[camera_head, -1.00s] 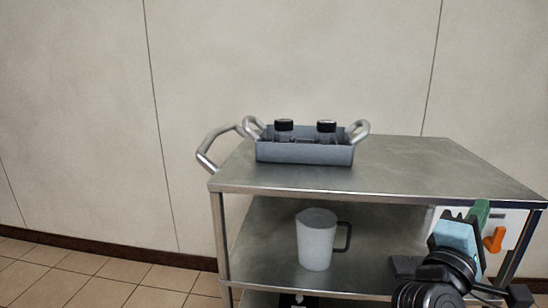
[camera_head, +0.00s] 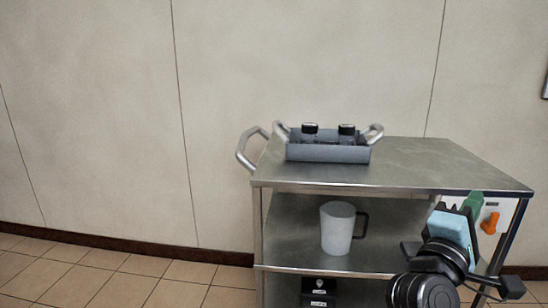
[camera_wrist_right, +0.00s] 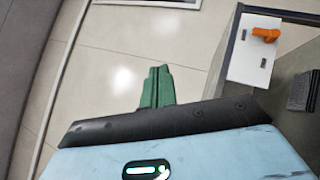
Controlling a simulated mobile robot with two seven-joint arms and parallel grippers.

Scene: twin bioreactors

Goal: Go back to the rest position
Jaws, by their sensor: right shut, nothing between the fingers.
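My right gripper (camera_head: 475,203) shows at the lower right of the head view, in front of the right side of a steel cart (camera_head: 410,165). Its green fingers are shut with nothing between them. In the right wrist view the fingers (camera_wrist_right: 157,86) are together above the pale floor, apart from the cart. My left gripper is not in view.
A grey-blue tray (camera_head: 325,153) with two black-capped bottles stands on the cart top. A white mug (camera_head: 337,228) is on the middle shelf, a black box (camera_head: 319,291) below. A white panel with an orange knob (camera_wrist_right: 265,33) is beside my gripper. Floor at left is clear.

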